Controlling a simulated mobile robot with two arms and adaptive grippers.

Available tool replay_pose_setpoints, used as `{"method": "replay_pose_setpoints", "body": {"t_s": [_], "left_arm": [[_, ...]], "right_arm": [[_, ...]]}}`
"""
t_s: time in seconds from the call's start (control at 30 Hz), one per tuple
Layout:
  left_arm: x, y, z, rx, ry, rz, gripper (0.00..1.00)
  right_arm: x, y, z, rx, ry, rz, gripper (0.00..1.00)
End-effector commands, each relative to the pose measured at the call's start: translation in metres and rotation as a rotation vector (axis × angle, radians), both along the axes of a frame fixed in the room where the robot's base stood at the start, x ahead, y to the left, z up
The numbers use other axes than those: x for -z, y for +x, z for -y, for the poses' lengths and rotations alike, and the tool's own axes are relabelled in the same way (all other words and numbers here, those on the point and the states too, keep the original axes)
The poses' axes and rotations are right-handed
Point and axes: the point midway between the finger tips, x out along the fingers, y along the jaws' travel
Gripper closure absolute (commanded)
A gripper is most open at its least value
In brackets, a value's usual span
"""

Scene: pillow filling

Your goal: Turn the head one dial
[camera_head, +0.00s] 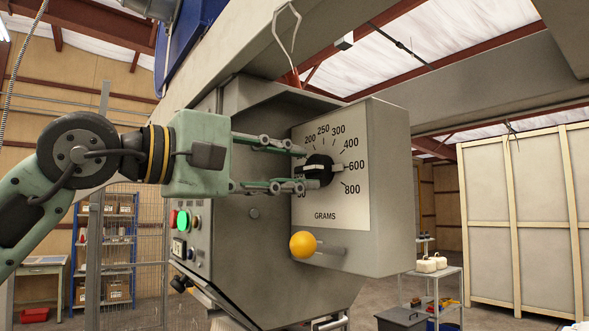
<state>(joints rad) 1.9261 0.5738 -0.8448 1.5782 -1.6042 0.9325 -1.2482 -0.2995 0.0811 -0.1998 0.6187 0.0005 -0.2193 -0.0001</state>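The head one dial (324,169) is a black knob with a pale pointer bar on a light panel (325,217) marked GRAMS. Its scale shows 200 to 800, with lower numbers partly hidden behind my gripper. The bar lies nearly level; which end marks the setting I cannot tell. My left gripper (301,168) comes in from the left, its two fingers apart, one above the other. The fingertips are at the left side of the knob, and I cannot tell whether they touch it. My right gripper is not in view.
A yellow ball-ended lever (303,244) sticks out below the dial. A control box with red and green buttons (183,221) is on the machine's left side. A wheeled cart (436,285) and a large crate (520,215) stand at the right.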

Motion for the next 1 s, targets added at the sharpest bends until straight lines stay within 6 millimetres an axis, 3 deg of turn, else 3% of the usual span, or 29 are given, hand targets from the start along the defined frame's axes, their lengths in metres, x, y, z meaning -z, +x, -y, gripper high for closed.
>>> {"method": "replay_pose_setpoints", "body": {"t_s": [0.2,0.43,0.63,1.0], "left_arm": [[0.0,-0.027,-0.04,-0.004,-0.001,0.001,0.72],[0.0,-0.051,-0.073,-0.003,0.0,0.0,0.72],[0.001,-0.061,-0.084,-0.001,0.002,-0.001,0.72],[0.001,-0.061,-0.085,-0.001,0.002,-0.001,0.72]], "right_arm": [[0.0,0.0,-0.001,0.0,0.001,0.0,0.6],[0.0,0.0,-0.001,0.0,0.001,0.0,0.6],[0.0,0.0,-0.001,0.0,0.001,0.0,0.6],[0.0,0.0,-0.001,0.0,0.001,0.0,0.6]]}}
